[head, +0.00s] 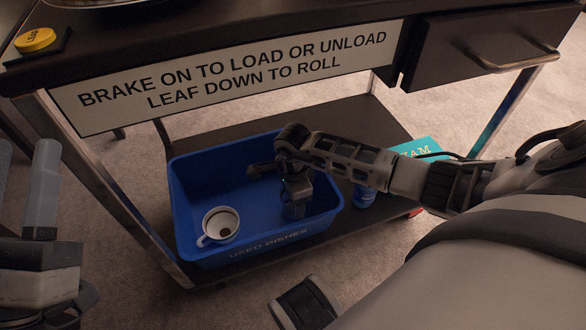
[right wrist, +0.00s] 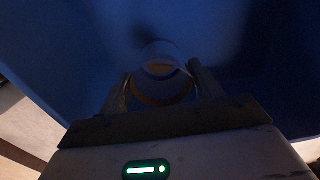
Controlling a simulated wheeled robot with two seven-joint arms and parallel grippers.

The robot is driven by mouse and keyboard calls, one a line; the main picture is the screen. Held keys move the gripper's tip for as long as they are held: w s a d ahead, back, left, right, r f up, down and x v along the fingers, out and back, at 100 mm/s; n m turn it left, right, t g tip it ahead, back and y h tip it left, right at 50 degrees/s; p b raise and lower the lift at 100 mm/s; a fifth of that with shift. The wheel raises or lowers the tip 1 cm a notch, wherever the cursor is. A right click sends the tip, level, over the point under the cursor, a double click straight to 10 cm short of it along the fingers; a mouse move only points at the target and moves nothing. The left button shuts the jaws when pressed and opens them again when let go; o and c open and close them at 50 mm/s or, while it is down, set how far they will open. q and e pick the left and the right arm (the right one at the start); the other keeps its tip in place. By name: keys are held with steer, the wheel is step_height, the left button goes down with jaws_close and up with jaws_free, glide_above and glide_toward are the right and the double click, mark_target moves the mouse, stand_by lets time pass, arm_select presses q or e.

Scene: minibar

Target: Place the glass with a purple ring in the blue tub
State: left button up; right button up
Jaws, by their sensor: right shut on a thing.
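The blue tub (head: 190,180), marked "USED DISHES", stands on the trolley's lower shelf. My right gripper (head: 295,208) reaches down inside the right part of the tub. In the right wrist view my right gripper (right wrist: 160,82) is shut on a glass (right wrist: 161,91), a round, see-through shape between the fingers. The view is dark, and I cannot make out a purple ring or whether the glass touches the tub floor. In the head view the glass is hidden by my gripper. My left gripper (head: 25,170) is at the left edge, open and empty, outside the trolley.
A white cup (head: 220,224) with dark dregs sits in the tub's front left. A blue can (head: 363,197) and a teal box (head: 418,150) are on the shelf right of the tub.

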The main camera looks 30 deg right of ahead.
arm_select(q)
steer(key=shift+r, duration=0.1)
arm_select(e)
steer(key=shift+f, duration=0.1)
arm_select(q)
steer(key=shift+r+m, duration=0.15)
steer(key=shift+m, duration=0.15)
arm_select(e)
steer(key=o, duration=1.1)
arm_select(q)
steer(key=shift+r, duration=0.1)
arm_select(e)
steer(key=shift+r, duration=0.4)
arm_select(q)
step_height(320, 180, down, 9)
steer(key=s+n+g+y+p, duration=0.2)
steer(key=n+g+y+p, duration=0.2)
steer(key=n, duration=0.3)
steer(key=shift+d+g+p, duration=0.4)
steer(key=shift+d+p, duration=0.05)
steer(key=shift+p, duration=0.1)
arm_select(e)
step_height(320, 180, up, 12)
steer(key=shift+f, duration=0.25)
